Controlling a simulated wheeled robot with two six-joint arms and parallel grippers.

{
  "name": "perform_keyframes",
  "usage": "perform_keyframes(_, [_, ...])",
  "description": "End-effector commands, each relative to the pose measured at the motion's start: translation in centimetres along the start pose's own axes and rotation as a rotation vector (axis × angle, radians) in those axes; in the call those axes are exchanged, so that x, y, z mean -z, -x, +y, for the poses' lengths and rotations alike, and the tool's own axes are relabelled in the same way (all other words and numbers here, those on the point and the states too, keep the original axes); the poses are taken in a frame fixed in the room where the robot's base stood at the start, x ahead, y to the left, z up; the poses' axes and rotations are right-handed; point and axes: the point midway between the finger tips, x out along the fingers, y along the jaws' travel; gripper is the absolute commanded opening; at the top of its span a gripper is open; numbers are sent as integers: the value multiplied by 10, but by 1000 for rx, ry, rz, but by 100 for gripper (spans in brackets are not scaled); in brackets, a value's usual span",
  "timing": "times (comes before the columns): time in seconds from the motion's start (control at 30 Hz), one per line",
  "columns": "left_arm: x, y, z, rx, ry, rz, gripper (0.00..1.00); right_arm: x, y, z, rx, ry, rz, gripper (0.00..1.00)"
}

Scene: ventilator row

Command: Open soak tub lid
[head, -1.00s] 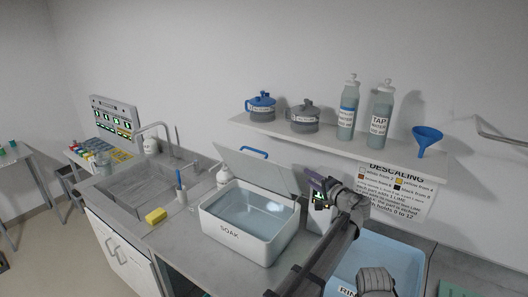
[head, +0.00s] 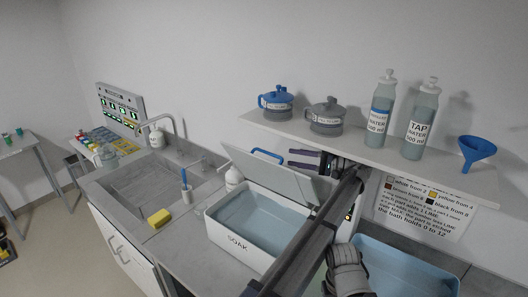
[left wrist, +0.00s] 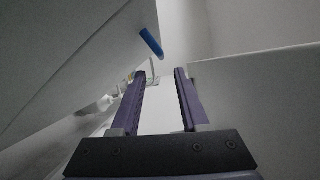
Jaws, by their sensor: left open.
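The white soak tub (head: 237,244), marked SOAK, stands on the counter with clear liquid inside. Its pale grey lid (head: 270,173) is raised, tilted up along the tub's back side. The blue lid handle (head: 268,153) shows at its upper edge. My left gripper (head: 292,158) is open, its purple fingers just above the lid's upper edge and right of the handle. In the left wrist view the fingers (left wrist: 162,75) are apart with nothing between them; the blue handle (left wrist: 151,43) is beyond the tips, on the lid (left wrist: 75,45) at left. My right gripper is out of view.
A shelf (head: 360,150) above holds two lidded pots, two bottles and a blue funnel (head: 477,152). A blue rinse tub (head: 405,268) is at right. The sink (head: 150,180), a yellow sponge (head: 159,217) and a white bottle (head: 233,178) are at left.

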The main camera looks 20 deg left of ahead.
Motion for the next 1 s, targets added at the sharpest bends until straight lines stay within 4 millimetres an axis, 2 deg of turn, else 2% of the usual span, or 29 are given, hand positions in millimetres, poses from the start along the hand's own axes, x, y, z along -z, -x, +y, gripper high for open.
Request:
perform_keyframes(0.27, [-1,-8,0,0,0,-1,45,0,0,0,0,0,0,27])
perform_keyframes(0.73, [-1,-72,0,0,0,-2,45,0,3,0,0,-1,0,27])
perform_keyframes(1.0, [0,-79,0,0,1,1,45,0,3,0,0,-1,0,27])
